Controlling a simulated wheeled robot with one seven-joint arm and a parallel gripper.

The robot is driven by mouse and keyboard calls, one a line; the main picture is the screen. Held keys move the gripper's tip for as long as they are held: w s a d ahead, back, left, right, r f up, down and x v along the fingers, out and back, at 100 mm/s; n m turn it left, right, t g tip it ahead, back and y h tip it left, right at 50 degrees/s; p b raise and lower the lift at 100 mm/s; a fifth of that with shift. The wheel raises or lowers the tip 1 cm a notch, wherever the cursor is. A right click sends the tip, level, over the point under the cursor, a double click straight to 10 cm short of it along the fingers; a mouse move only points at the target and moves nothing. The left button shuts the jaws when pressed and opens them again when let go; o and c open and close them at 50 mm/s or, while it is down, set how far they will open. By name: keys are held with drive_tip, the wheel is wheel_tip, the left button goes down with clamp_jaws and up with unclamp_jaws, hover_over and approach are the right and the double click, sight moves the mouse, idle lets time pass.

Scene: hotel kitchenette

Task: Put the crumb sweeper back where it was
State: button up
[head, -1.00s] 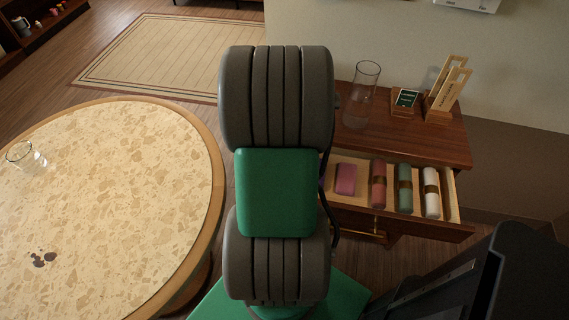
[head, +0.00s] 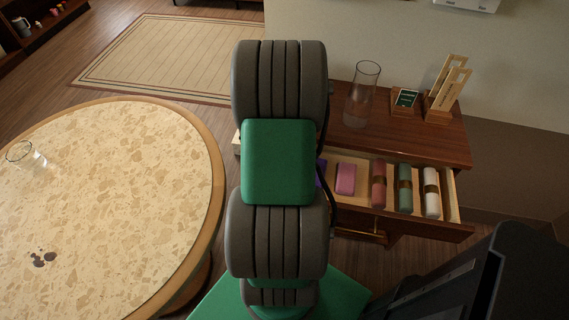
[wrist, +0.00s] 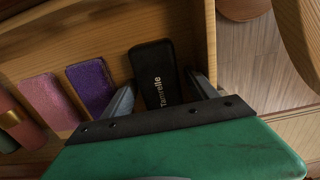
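A flat black piece with pale lettering (wrist: 158,75) lies in the open drawer near its end wall in the wrist view. It may be the crumb sweeper; I cannot tell for sure. My gripper (wrist: 164,84) is open, with one finger on each side of the black piece and small gaps showing. The drawer (head: 458,215) is pulled out of the brown cabinet (head: 440,144). In the head view my arm hides my gripper, the black piece and the drawer's left part.
A purple piece (wrist: 91,86) and a pink piece (wrist: 50,102) lie beside the black one. Rolled red (head: 379,184), green (head: 405,188) and white (head: 431,192) cloths fill the drawer's right. A glass vase (head: 361,95) stands above. The round table (head: 110,200) has dark spots (head: 42,259).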

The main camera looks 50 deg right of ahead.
wheel_tip(320, 180, up, 12)
drive_tip(key=w+a+r+n+t, duration=0.1)
drive_tip(key=w+a+r+n, duration=0.25)
drive_tip(key=a, duration=0.45)
drive_tip(key=w+a+r+n, duration=0.25)
drive_tip(key=w+a, duration=0.25)
drive_tip(key=a, duration=0.3)
drive_tip(key=a+n, duration=0.2)
drive_tip(key=a, duration=0.3)
drive_tip(key=s+a+n+t, duration=0.1)
drive_tip(key=a+n, duration=0.2)
drive_tip(key=a, duration=0.2)
drive_tip(key=s+a+n+t, duration=0.1)
drive_tip(key=a+n, duration=0.1)
drive_tip(key=a, duration=0.3)
drive_tip(key=shift+a+r+n, duration=0.3)
drive_tip(key=shift+a+r, duration=0.05)
drive_tip(key=shift+r, duration=0.05)
drive_tip(key=shift+c, duration=0.3)
